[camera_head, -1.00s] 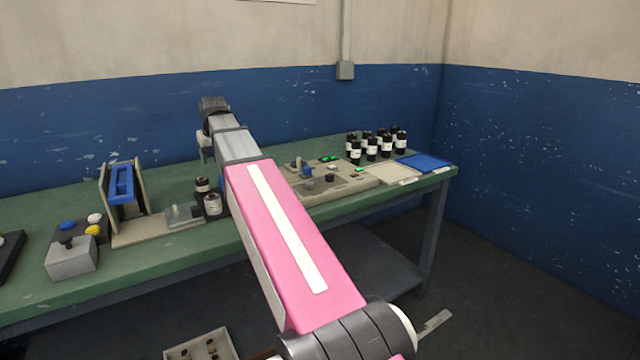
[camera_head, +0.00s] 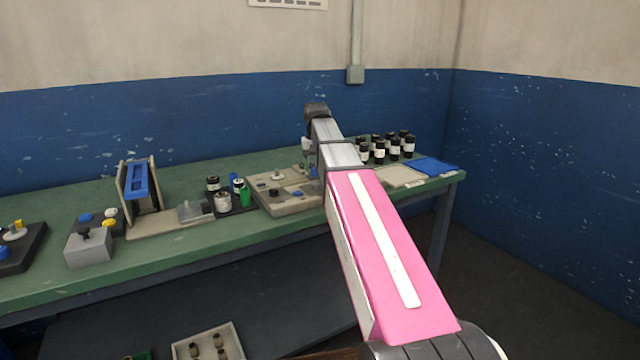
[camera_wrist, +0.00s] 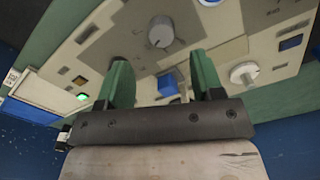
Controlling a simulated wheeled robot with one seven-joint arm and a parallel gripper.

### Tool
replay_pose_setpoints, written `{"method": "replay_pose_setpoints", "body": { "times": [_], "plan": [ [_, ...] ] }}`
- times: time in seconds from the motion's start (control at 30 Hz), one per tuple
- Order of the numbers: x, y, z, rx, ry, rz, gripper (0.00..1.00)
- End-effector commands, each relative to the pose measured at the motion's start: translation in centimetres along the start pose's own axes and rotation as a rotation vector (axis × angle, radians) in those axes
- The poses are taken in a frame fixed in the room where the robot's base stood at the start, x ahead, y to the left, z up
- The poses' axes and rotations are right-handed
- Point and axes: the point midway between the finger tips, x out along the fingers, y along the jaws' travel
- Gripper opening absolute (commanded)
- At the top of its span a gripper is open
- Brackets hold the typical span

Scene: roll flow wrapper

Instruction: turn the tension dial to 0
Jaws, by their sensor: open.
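The beige control panel (camera_head: 262,198) lies on the green bench; it fills much of the wrist view (camera_wrist: 120,22). In the wrist view a large grey round dial (camera_wrist: 161,31) with a pointer mark sits on a dark patch beyond my fingertips. A smaller white dial (camera_wrist: 243,73) is to the right. I cannot read which one is the tension dial. My gripper (camera_wrist: 165,72) is open and empty, its two green fingers apart over the panel. A blue block-shaped part (camera_wrist: 168,84) shows between them. In the head view my gripper is over the panel's right part, partly hidden by my arm.
A green light (camera_wrist: 82,97) and small switches are on the panel. Several dark bottles (camera_head: 393,150), a beige tray (camera_head: 400,177) and a blue tray (camera_head: 436,167) are to the right. More bottles (camera_head: 222,202) and a blue-topped stand (camera_head: 138,182) are to the left.

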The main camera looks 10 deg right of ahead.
Motion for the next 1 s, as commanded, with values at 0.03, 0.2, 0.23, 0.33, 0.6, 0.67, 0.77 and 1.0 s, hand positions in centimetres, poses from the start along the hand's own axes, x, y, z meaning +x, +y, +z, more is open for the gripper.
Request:
{"method": "replay_pose_setpoints", "body": {
  "times": [0.03, 0.2, 0.23, 0.33, 0.6, 0.67, 0.77, 1.0],
  "plan": [
    [1.1, 0.0, 0.1, 0.0, -0.003, 0.0, 0.61],
    [3.7, 0.0, 0.1, 0.0, -0.002, 0.0, 0.61],
    [4.1, 0.0, 0.1, 0.0, -0.002, 0.0, 0.61],
    [5.3, 0.0, 0.1, 0.0, -0.001, 0.0, 0.61],
    [6.7, 0.0, 0.0, -0.001, 0.001, 0.0, 0.61],
    [6.8, 0.0, 0.0, -0.001, 0.001, 0.0, 0.61],
    [6.8, 0.0, 0.0, -0.001, 0.001, 0.0, 0.61],
    [6.8, 0.0, 0.0, -0.001, 0.001, 0.0, 0.15]
  ]
}}
